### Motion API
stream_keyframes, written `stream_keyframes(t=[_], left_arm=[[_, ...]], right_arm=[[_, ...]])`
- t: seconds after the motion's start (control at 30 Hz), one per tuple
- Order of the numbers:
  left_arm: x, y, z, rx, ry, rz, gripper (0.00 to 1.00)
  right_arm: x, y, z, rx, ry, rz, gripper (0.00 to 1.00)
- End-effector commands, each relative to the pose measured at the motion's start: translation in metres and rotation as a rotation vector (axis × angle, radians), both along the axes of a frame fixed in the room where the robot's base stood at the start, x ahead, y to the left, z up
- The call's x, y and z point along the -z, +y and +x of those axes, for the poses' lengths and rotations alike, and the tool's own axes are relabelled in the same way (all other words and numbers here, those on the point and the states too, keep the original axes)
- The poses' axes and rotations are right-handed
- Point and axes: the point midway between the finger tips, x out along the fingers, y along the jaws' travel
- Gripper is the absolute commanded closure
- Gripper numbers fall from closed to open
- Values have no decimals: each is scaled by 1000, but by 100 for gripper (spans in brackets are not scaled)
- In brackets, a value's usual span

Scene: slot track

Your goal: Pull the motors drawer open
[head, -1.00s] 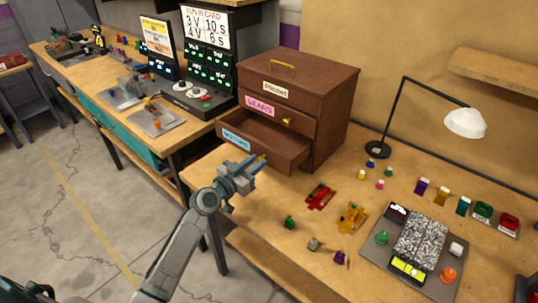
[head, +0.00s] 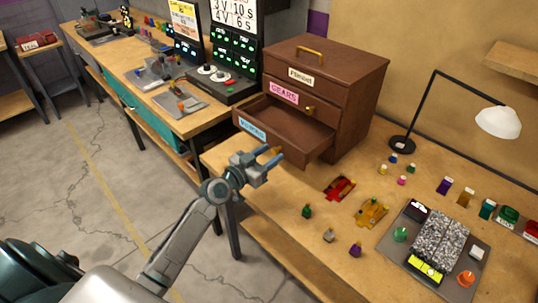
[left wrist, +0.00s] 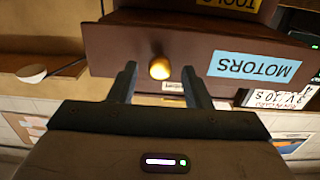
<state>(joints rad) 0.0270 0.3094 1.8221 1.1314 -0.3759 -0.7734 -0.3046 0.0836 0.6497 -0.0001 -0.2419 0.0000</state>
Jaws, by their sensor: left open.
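My left gripper (head: 276,158) is open just in front of the drawer. In the left wrist view its fingertips (left wrist: 160,72) lie either side of the knob, with gaps. My right gripper is not in view.
Above are the closed GEARS drawer (head: 285,93) and a top drawer. A grey tray (head: 393,253) and a lamp (head: 402,144) stand further right.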

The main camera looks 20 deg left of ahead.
Motion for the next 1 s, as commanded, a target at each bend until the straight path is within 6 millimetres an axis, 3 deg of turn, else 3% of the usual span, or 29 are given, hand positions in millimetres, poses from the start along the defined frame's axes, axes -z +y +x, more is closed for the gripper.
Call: stream_keyframes(t=[0.53, 0.7, 1.0], left_arm=[[2, 31, -85, 0, 2, 5, 56], [1, 35, -96, 0, 1, 3, 56], [0, 36, -99, 1, 0, 0, 56]], right_arm=[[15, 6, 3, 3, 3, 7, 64], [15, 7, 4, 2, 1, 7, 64], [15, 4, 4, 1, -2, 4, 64]])
